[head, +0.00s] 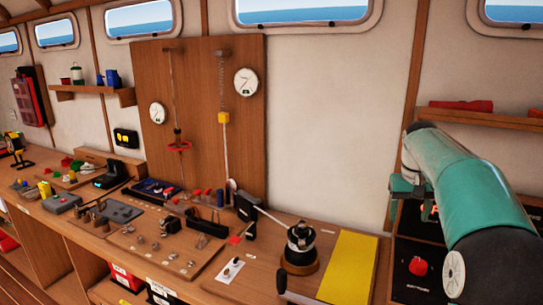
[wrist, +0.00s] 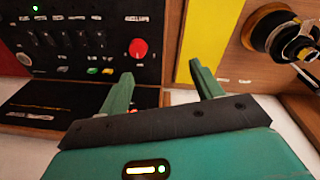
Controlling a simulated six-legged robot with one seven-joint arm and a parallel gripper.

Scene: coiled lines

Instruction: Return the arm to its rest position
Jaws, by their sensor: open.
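My teal arm (head: 455,180) reaches in from the right edge in the head view. My gripper (wrist: 160,85) shows in the wrist view with its two green fingers spread apart and nothing between them. In the head view the gripper end is partly hidden behind the arm, in front of a dark control panel (head: 402,265). The panel, with a red knob (wrist: 138,49), also shows beyond the fingers in the wrist view.
A yellow mat (head: 350,268) lies left of the panel, beside a winch drum (head: 300,247) on the bench. A wooden board (head: 195,120) with gauges stands behind. A shelf (head: 480,116) holds a red roll (head: 460,105). Several small parts crowd the left bench.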

